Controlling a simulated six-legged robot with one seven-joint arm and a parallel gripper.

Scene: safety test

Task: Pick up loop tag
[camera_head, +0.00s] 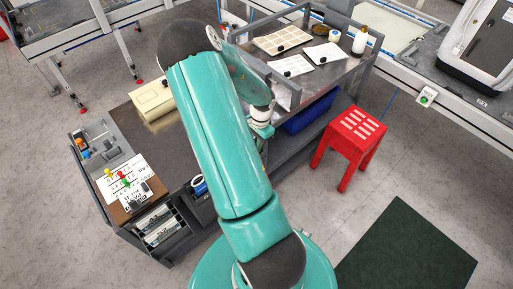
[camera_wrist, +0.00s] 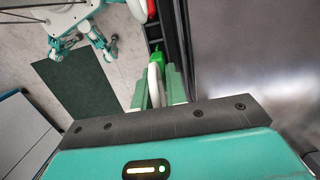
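A small white curved piece with a bright green part (camera_wrist: 157,58) shows in the wrist view, and it looks like the loop tag. Its white part (camera_wrist: 153,84) lies between the two teal fingers of my gripper (camera_wrist: 158,88). I cannot tell whether the fingers press on it or only stand on either side. In the head view my gripper (camera_head: 262,131) is at the right side of my arm, beside the dark workbench. My arm hides most of it there, and I cannot make out the tag in that view.
The dark workbench (camera_head: 186,158) carries a beige box (camera_head: 152,100), papers and small coloured items. A blue bin (camera_head: 310,112) sits below. A red stool (camera_head: 350,140) stands right, near a dark green mat (camera_head: 408,250) on open floor.

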